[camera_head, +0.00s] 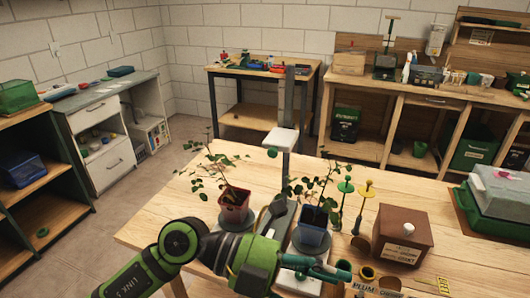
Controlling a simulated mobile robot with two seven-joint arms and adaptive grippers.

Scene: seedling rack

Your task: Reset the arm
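My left arm, green and dark grey, comes in from the lower left and reaches over the front of the wooden table (160,222). Its far end lies in front of the plants, beside a teal handled thing (318,271) at the table's front. I cannot make out the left fingertips or whether they hold anything. A leafy seedling in a red pot (234,212) stands upright on a grey round base. A second seedling in a blue pot (312,228) stands to its right, just behind the teal thing. My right gripper is not in view.
A grey post with a white head (282,140) rises between the plants. A brown box (402,236), green and yellow stakes (341,200) and a green case (497,195) stand to the right. The table's left part is bare. Workbenches (262,75) line the back wall.

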